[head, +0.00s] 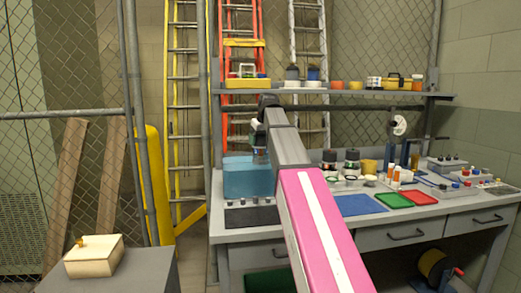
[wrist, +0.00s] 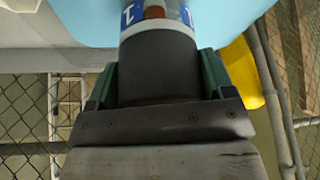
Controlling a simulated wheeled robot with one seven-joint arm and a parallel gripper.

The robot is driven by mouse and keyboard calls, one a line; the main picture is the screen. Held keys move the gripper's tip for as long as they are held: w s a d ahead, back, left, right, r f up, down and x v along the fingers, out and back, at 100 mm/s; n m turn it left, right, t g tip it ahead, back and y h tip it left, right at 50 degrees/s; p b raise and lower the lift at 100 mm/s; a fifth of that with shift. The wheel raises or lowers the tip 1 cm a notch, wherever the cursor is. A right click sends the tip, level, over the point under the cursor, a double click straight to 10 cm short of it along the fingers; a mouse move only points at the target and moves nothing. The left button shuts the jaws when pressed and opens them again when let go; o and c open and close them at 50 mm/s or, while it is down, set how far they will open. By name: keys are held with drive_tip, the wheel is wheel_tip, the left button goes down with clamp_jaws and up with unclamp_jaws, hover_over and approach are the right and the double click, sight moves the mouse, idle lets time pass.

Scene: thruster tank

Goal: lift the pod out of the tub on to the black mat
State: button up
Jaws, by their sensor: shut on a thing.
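My gripper (wrist: 158,88) is shut on the pod (wrist: 157,55), its two green fingers on either side of the pod's dark cylindrical body. Beyond the dark part, the pod has a pale band with blue and white markings and a brownish patch. In the head view, my gripper (head: 258,134) is over the blue tub (head: 246,182) at the left of the bench, with the pod (head: 261,155) below it, at about the tub's rim. I cannot tell whether its lower end is inside.
A blue mat (head: 360,205), a green tray (head: 393,201) and a red tray (head: 420,197) lie to the right. Several jars and bottles stand behind them. A shelf (head: 340,96) with containers runs above the bench. A cream box (head: 94,257) sits on a grey stand at left.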

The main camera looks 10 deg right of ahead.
wheel_tip(320, 180, up, 18)
drive_tip(key=shift+f, duration=0.2)
idle(2.6)
drive_tip(key=shift+f, duration=0.1)
idle(1.2)
